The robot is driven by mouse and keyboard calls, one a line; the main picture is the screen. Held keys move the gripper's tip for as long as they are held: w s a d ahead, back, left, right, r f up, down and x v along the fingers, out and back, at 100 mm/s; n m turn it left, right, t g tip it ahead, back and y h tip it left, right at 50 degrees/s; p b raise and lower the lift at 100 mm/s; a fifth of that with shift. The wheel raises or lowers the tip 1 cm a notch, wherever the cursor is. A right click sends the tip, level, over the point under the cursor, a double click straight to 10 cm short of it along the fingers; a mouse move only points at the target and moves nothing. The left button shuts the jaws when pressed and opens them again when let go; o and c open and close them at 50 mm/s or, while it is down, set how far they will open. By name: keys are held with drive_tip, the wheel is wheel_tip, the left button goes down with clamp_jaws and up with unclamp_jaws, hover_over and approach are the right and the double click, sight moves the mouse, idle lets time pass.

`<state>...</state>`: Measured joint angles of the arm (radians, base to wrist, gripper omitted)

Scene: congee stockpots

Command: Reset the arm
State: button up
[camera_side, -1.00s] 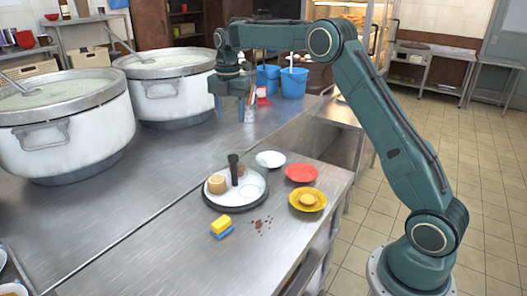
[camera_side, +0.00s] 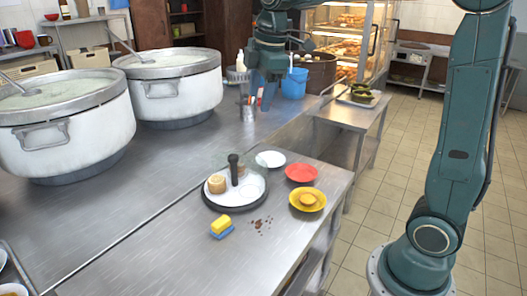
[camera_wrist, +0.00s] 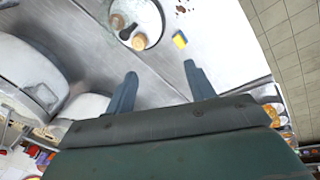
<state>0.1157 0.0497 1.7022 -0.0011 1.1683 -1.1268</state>
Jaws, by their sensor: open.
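My gripper (camera_side: 265,92) is up in the air above the steel table (camera_side: 150,250), near a holder of utensils in the side view. In the wrist view its two fingers (camera_wrist: 160,88) stand apart with nothing between them. A round tray (camera_side: 236,207) on the table holds a brown round item (camera_side: 216,184), another partly hidden one and a black upright handle (camera_side: 233,166). A yellow and blue sponge (camera_side: 221,226) lies in front of the tray beside brown crumbs (camera_side: 262,224). My gripper touches none of these.
Two large stockpots (camera_side: 65,130) (camera_side: 172,90) stand at the left and back. A white plate (camera_side: 271,159), a red plate (camera_side: 301,173) and a yellow plate (camera_side: 308,207) with a round item sit near the right edge. A blue bucket (camera_side: 294,84) and a display case (camera_side: 340,45) are behind.

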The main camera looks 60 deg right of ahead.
drive_tip(key=s+a+f+m+t, duration=0.1)
drive_tip(key=s+m, duration=0.4)
drive_tip(key=s, duration=0.6)
drive_tip(key=s+a+f+m+t, duration=0.2)
drive_tip(key=s+m, duration=0.4)
drive_tip(key=s, duration=0.5)
wheel_tip(320, 180, down, 3)
drive_tip(key=shift+s+a+r+m, duration=0.15)
drive_tip(key=shift+a+m, duration=0.15)
drive_tip(key=shift+a, duration=0.55)
